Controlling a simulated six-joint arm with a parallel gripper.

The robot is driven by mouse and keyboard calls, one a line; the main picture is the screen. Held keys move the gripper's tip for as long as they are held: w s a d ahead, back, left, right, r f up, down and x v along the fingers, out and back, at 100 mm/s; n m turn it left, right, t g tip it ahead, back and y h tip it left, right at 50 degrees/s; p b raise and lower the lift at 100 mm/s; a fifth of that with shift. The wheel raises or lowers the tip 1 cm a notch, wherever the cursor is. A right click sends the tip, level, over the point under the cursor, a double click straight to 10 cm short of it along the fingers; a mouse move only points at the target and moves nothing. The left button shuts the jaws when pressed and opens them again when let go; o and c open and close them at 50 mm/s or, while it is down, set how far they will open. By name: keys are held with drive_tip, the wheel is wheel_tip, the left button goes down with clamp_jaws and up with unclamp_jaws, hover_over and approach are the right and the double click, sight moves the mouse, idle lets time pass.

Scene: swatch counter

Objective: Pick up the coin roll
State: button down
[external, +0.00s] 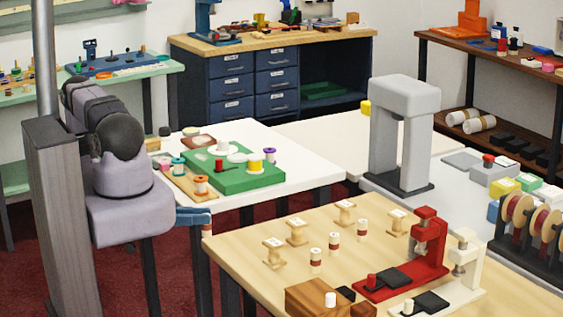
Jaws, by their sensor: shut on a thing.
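My gripper (193,217), with blue fingers, is at the left, beside the near corner of the white table. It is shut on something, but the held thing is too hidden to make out. I cannot single out the coin roll for sure. Small white cylinders with reddish-brown bands stand upright on the light wood table: one in front (316,260), one behind it (334,241) and one farther right (363,229). All three are well apart from my gripper. A plain white cylinder (330,299) stands on a wooden block (305,296) at the table's front.
Wooden stands with white tops, such as this one (274,251), are on the wood table. A red press (428,245) and a cream press (463,262) stand at its right. A green board (225,180) with spools lies on the white table. A tall grey machine (402,130) stands behind.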

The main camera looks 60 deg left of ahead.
drive_tip(key=b+v, duration=0.1)
drive_tip(key=v, duration=0.7)
drive_tip(key=shift+s, duration=0.3)
drive_tip(key=shift+a, duration=0.15)
